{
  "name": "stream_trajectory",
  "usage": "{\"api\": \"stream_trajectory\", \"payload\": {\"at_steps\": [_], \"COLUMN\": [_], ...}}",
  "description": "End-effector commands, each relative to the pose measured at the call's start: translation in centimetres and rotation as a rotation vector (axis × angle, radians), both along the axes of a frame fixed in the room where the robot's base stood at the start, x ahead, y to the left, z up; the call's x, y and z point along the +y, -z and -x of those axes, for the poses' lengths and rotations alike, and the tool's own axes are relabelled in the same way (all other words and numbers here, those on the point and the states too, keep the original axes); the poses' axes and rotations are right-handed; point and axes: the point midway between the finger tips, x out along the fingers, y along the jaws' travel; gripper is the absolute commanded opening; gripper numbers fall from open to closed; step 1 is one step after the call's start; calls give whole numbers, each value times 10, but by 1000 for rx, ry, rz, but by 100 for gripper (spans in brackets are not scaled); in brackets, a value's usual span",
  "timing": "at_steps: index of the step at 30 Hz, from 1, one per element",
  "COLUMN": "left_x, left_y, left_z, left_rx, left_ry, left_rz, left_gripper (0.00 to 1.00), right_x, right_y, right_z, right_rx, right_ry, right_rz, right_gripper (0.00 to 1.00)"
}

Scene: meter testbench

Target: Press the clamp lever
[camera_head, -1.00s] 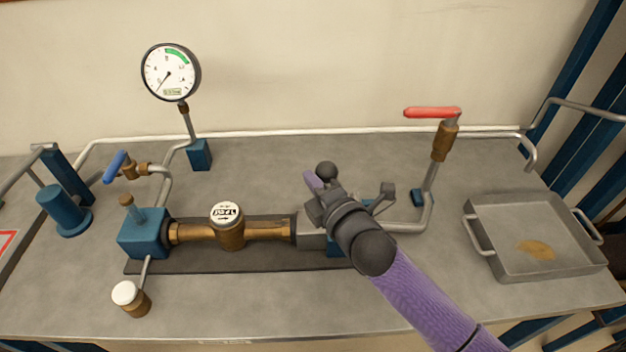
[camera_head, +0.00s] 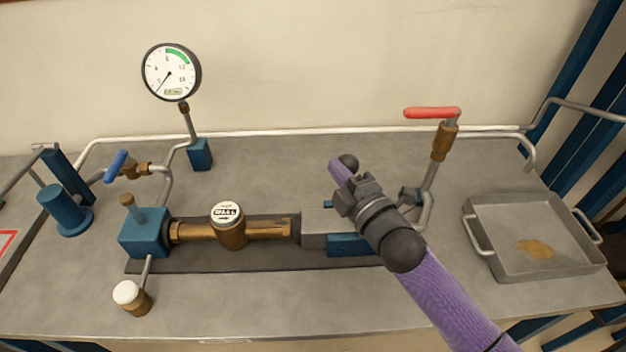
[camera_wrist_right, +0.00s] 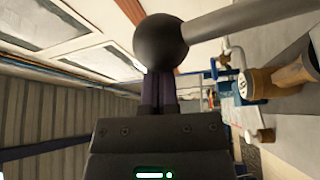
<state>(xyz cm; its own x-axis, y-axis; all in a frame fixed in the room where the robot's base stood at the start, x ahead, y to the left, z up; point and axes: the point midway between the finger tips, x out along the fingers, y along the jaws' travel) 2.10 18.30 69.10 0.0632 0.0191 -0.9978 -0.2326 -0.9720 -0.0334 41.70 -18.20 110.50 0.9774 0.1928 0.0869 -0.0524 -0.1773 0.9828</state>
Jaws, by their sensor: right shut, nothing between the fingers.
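The clamp lever's black ball knob (camera_head: 348,161) shows just past my right gripper (camera_head: 337,170), over the right end of the meter bench. In the right wrist view the black ball (camera_wrist_right: 160,40) fills the top middle, and its grey rod runs off to the upper right. My right gripper (camera_wrist_right: 160,76) is shut with nothing between the fingers. Its tips are right at the ball and look to touch it. The gripper and forearm hide most of the lever and part of the clamp block (camera_head: 350,244). My left gripper is not in view.
A brass meter (camera_head: 228,228) sits in line between the blue block (camera_head: 143,236) and the clamp. A red-handled valve (camera_head: 432,112) stands close to the right of my gripper. A metal tray (camera_head: 500,263) is at far right, a pressure gauge (camera_head: 170,72) at back left.

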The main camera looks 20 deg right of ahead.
Motion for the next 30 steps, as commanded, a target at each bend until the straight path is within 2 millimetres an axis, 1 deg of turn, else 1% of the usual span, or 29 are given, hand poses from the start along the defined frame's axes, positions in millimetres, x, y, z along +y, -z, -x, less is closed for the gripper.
{"api": "stream_trajectory", "payload": {"at_steps": [1, 8, 12, 18, 24, 30], "left_x": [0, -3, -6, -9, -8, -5], "left_y": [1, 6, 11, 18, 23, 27], "left_z": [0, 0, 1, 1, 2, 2], "left_rx": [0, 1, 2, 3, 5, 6], "left_ry": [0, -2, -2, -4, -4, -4], "left_rz": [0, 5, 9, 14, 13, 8], "left_gripper": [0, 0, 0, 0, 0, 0], "right_x": [-7, -40, -59, -83, -100, -110], "right_y": [-1, -7, -7, -4, 0, 3], "right_z": [2, 11, 17, 24, 29, 32], "right_rx": [-10, -70, -105, -150, -183, -203], "right_ry": [3, 3, 3, 2, 1, 1], "right_rz": [-40, -250, -375, -528, -645, -715], "right_gripper": [0, 0, 0, 0, 0, 0]}}
